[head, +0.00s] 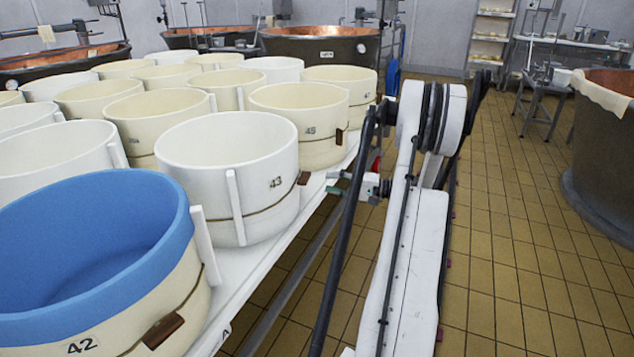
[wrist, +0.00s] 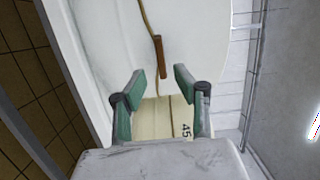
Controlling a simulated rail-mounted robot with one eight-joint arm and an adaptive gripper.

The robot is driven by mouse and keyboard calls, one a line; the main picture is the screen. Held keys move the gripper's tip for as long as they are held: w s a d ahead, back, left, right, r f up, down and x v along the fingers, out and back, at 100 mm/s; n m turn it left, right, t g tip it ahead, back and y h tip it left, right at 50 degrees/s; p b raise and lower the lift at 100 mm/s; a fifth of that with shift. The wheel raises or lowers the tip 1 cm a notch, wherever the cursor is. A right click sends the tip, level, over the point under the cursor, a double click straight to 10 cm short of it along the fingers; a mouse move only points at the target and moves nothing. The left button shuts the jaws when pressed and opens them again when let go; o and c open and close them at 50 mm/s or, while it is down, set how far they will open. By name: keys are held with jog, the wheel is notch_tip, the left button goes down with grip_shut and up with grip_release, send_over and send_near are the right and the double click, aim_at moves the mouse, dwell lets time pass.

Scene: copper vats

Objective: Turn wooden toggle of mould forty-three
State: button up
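Mould forty-three (head: 205,150) is a white round tub with "43" on its side, near the middle of the head view. A cord runs around it to its small brown wooden toggle (head: 303,178). In the wrist view the toggle (wrist: 160,57) lies along the cord on the white wall, just beyond my fingertips. My gripper (head: 332,182) is to the right of the toggle in the head view. In the wrist view my gripper (wrist: 162,77) has its two green fingers apart with nothing between them, apparently not touching the toggle.
Mould 42 (head: 90,320), with a blue liner (head: 150,225), stands in front; mould 45 (head: 318,115) stands behind. Several more moulds crowd the white table (head: 240,280). Tiled floor (head: 520,250) is clear to the right. A copper vat (head: 610,140) stands at far right.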

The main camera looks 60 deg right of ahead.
jog(key=v, duration=0.3)
jog(key=shift+s, duration=0.25)
dwell(0.4)
